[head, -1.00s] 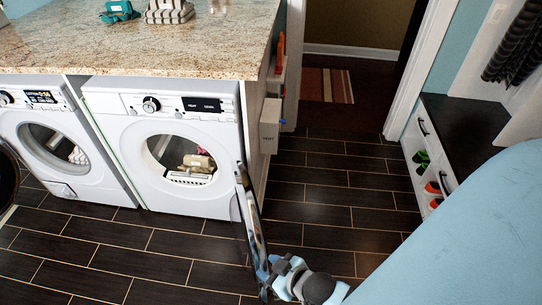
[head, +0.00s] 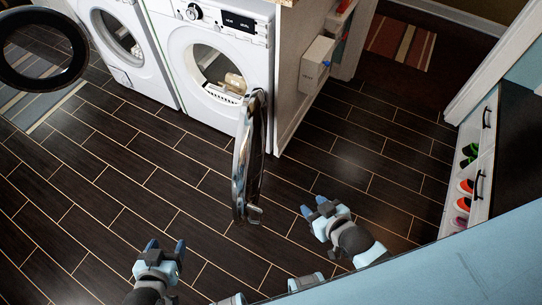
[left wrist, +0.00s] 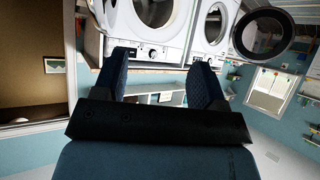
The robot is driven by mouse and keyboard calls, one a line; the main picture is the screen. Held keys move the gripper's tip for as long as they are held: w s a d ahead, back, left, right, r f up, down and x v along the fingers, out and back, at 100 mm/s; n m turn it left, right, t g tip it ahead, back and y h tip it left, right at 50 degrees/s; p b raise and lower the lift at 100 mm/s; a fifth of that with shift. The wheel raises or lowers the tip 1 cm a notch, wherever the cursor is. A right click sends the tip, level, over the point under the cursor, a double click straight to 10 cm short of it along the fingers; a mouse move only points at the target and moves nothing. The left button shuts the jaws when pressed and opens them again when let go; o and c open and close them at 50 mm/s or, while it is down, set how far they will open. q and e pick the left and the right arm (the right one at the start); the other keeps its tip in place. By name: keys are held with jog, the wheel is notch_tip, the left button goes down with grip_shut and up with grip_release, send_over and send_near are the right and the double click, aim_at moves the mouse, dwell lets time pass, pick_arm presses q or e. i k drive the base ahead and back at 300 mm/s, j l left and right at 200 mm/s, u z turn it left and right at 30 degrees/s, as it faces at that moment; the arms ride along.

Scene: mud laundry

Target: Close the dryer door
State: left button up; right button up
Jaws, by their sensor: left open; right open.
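The dryer (head: 227,62) is the white machine beside the wooden end panel in the head view. Its round door (head: 247,160) stands wide open, seen nearly edge-on, and swings out towards me from the right side of the opening. Items show inside the drum. My right gripper (head: 322,207) is open and empty, to the right of the door and apart from it. My left gripper (head: 166,250) is open and empty, low and left of the door, over the floor. In the left wrist view, the left gripper's fingers (left wrist: 165,75) are spread with nothing between them.
A washer (head: 117,38) stands left of the dryer, and its dark round door (head: 78,62) is open at the far left. A shoe cabinet (head: 484,150) stands at the right. A small white box (head: 316,62) is on the end panel. The dark tiled floor before the machines is clear.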

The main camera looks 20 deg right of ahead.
aim_at(250, 142)
jog(key=k+l, duration=0.15)
jog(key=l, duration=0.2)
jog(key=k+l, duration=0.15)
jog(key=l, duration=0.2)
jog(key=l+u, duration=0.1)
jog(key=u, duration=0.3)
jog(key=i+l+u, duration=0.1)
jog(key=u, duration=0.3)
jog(key=i+l+u, duration=0.1)
jog(key=l+u, duration=0.2)
jog(key=l, duration=0.25)
jog(key=l+u, duration=0.25)
jog(key=l, duration=0.25)
jog(key=l+u, duration=0.25)
jog(key=l, duration=1.95)
jog(key=k+l, duration=0.35)
jog(key=l+u, duration=0.05)
jog(key=l, duration=0.1)
